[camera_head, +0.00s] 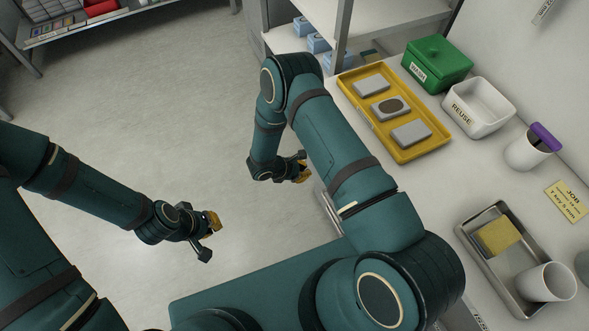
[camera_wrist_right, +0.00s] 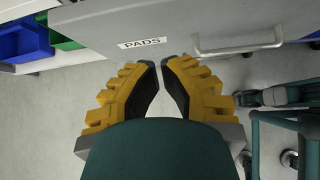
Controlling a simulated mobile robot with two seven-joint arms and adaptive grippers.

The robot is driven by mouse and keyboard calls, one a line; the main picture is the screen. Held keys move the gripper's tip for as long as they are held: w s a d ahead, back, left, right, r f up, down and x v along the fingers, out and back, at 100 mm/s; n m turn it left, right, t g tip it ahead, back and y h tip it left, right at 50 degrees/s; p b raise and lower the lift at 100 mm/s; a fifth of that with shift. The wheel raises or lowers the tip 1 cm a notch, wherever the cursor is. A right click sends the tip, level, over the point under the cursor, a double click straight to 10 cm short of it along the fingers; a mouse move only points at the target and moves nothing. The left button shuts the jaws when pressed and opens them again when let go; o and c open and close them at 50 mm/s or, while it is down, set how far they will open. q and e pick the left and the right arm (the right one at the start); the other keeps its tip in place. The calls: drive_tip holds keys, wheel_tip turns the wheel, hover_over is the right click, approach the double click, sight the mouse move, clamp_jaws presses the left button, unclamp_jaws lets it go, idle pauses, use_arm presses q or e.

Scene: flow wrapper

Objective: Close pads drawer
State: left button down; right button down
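The pads drawer's pale grey front (camera_wrist_right: 185,22) runs across the top of the right wrist view. It carries a "PADS" label (camera_wrist_right: 142,42) and a metal bar handle (camera_wrist_right: 238,48) to the label's right. My right gripper (camera_wrist_right: 160,64) points at the front near the label, left of the handle, its fingertips a little apart with nothing between them. No contact shows. In the head view my right gripper (camera_head: 302,168) hangs left of the counter; a metal edge (camera_head: 327,212) beside it is mostly hidden by my arm, so how far the drawer stands out is unclear. My left gripper (camera_head: 211,222) hangs over the floor, away from it.
The counter holds a yellow tray (camera_head: 350,98) with grey pads, a green box (camera_head: 437,62), a white REUSE bin (camera_head: 478,106) and a metal tray (camera_head: 492,265). Blue and green bins (camera_wrist_right: 22,38) stand at the wrist view's upper left. Open floor (camera_head: 150,115) lies left.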

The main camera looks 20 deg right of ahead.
use_arm(q)
drive_tip(key=shift+w+f, duration=0.1)
drive_tip(key=shift+f, duration=0.25)
use_arm(e)
drive_tip(key=d+f, duration=0.1)
drive_tip(key=d, duration=0.4)
drive_tip(key=shift+w+d+f, duration=0.3)
drive_tip(key=shift+d, duration=0.1)
drive_tip(key=d+b, duration=0.1)
drive_tip(key=d, duration=0.4)
drive_tip(key=shift+w+f, duration=0.1)
drive_tip(key=shift+w, duration=0.05)
use_arm(q)
drive_tip(key=shift+w+a+f, duration=0.15)
drive_tip(key=shift+w+f, duration=0.1)
drive_tip(key=shift+f, duration=0.15)
